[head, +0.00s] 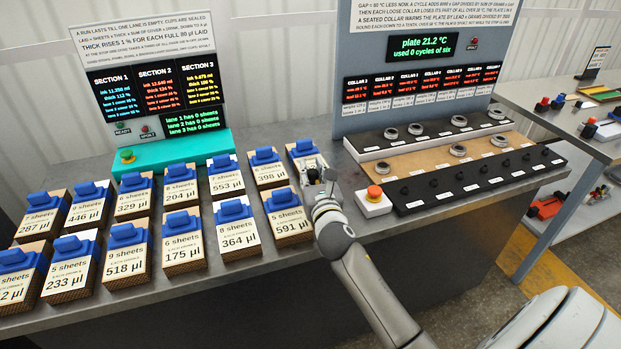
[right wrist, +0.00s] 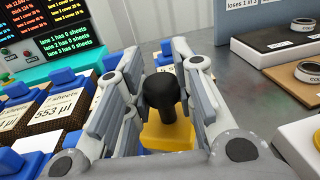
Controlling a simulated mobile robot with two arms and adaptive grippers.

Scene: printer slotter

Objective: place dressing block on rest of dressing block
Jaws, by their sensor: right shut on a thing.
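My right gripper (head: 318,180) is in the middle of the head view, above the front part of the grey table, at the right end of the stacks. Its fingers (right wrist: 163,100) are closed around the black knob (right wrist: 160,90) of a yellow block (right wrist: 168,133), which I take for the dressing block. In the head view the gripper mostly hides this block. I cannot pick out the rest of the dressing block; it may be hidden by the gripper. My left gripper is not in view.
Several sheet stacks with blue blocks on top (head: 233,210) fill the table to the left. A red button box (head: 373,200) and a black strip with knobs (head: 470,178) stand close on the right. A grey panel (head: 430,60) rises behind. A narrow bare table strip (head: 335,150) lies between.

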